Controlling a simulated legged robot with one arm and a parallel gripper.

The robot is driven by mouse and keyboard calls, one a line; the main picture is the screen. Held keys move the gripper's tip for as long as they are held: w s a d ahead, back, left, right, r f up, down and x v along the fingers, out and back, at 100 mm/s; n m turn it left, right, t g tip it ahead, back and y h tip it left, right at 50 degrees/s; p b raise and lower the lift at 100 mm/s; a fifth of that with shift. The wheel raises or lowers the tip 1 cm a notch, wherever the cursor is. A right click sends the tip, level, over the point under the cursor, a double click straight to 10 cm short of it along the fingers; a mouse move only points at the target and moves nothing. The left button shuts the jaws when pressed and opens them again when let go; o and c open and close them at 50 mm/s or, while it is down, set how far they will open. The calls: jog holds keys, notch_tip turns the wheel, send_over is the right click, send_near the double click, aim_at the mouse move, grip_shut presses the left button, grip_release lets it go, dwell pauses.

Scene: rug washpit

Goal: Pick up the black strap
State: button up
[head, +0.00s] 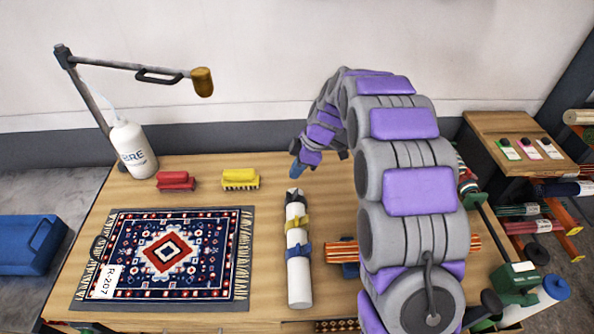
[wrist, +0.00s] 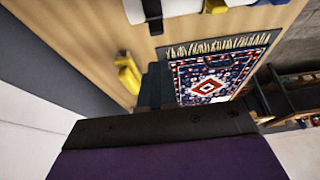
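A white roll (head: 299,265) lies lengthwise on the wooden table, right of the patterned rug. The black strap (head: 294,195) is around its far end, with a yellow strap (head: 298,222) and a blue strap (head: 299,250) nearer to me. In the wrist view the black strap (wrist: 152,12) shows at the top edge, partly cut off. My gripper (head: 305,166) is above the table's back part, close beyond the strapped end and apart from it. In the wrist view its two dark fingers are spread with nothing between them. My arm hides part of the table to the right.
The patterned rug (head: 160,252) lies at the left. A red brush (head: 176,181) and a yellow brush (head: 240,179) stand behind it. A white bottle (head: 133,150) and a lamp-like arm (head: 203,82) stand at the back left. A striped roll (head: 342,251) lies right of the white roll.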

jog(key=o, duration=0.9)
jog(key=shift+d, duration=0.15)
jog(key=o, duration=0.6)
